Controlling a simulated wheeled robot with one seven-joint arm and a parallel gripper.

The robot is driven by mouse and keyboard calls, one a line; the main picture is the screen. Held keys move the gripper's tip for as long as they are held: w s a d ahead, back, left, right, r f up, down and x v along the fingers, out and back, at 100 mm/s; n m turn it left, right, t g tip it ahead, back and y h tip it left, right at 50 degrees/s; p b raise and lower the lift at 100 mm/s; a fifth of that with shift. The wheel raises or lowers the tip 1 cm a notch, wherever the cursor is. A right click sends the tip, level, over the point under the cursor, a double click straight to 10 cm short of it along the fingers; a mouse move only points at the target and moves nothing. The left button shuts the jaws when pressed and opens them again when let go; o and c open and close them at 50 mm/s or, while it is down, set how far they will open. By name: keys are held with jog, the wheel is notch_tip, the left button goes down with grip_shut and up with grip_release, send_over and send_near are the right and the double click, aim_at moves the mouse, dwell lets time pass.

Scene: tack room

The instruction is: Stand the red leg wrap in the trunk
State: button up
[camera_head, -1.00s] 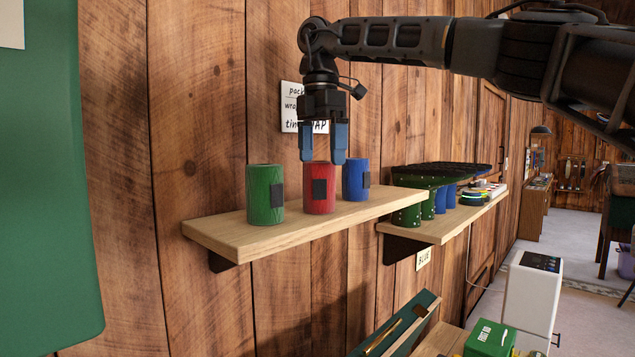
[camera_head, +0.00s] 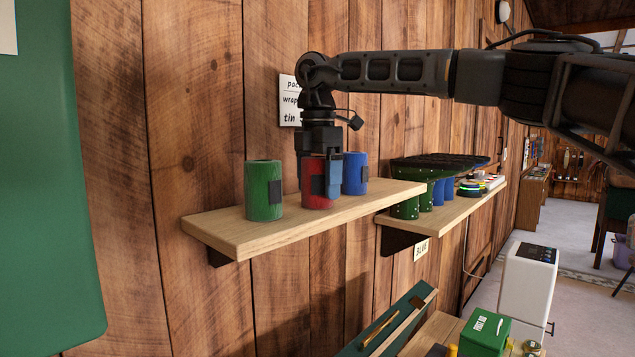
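The red leg wrap (camera_head: 317,192) stands upright on the near wooden shelf (camera_head: 240,232), between a green wrap (camera_head: 263,190) and a blue wrap (camera_head: 355,173). It has a dark patch on its side. A green open container (camera_head: 352,350) with a wooden divider shows at the bottom edge; I cannot tell whether this is the trunk.
A second shelf (camera_head: 440,225) farther right holds green and blue wraps under a dark pad (camera_head: 440,165). A green first aid box (camera_head: 485,335) and a white appliance (camera_head: 527,285) stand at lower right. A large green panel (camera_head: 40,180) fills the left. A note (camera_head: 288,101) hangs behind my gripper.

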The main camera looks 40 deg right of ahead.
jog(key=c, duration=1)
